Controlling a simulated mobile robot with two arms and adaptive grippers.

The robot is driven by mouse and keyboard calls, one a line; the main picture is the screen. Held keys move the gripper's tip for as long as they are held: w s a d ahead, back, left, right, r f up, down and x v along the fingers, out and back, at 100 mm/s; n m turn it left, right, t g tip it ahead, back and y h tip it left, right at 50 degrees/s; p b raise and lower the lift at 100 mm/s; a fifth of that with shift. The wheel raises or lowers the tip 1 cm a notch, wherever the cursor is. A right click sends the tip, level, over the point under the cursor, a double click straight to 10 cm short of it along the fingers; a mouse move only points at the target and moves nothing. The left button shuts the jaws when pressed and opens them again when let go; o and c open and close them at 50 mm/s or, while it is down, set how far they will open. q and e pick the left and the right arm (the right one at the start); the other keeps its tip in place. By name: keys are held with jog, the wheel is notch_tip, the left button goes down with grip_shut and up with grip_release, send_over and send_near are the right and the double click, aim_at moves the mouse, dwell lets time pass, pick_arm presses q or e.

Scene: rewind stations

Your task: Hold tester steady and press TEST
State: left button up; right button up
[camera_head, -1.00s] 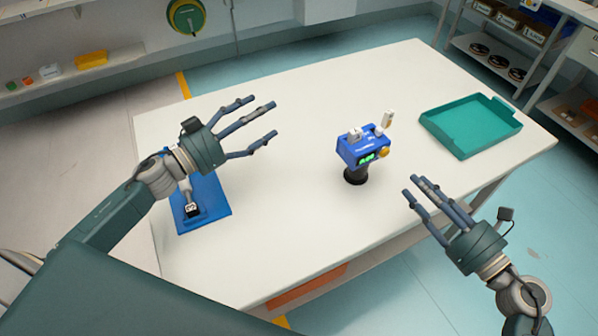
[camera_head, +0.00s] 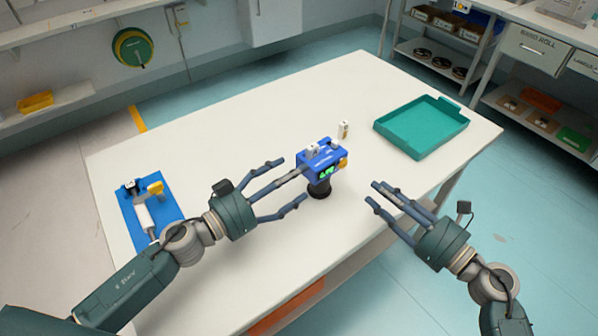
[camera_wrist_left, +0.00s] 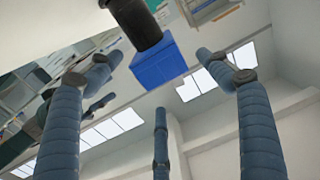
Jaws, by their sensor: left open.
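The tester, a blue box (camera_head: 316,164) with a green lit display, stands on a black round base (camera_head: 320,189) on the white table. A yellow-orange knob (camera_head: 343,162) is on its right side, and white parts show on top. My left gripper (camera_head: 282,184) is open just left of the tester, its fingers pointing at it; whether a finger touches it I cannot tell. In the left wrist view the blue box (camera_wrist_left: 158,65) and black base (camera_wrist_left: 137,24) show between the spread fingers. My right gripper (camera_head: 376,192) is right of the tester, apart from it, its fingers pointing towards it.
A teal tray (camera_head: 421,128) lies at the table's right. A blue board (camera_head: 150,212) with a white and yellow device lies at the left, near my left arm.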

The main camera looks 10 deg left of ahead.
aim_at(321, 173)
pick_arm(q)
jog(key=shift+x, duration=1.5)
jog(key=c, duration=1.7)
jog(key=shift+c, duration=0.3)
pick_arm(e)
grip_shut()
pick_arm(q)
jog(key=shift+r, duration=0.1)
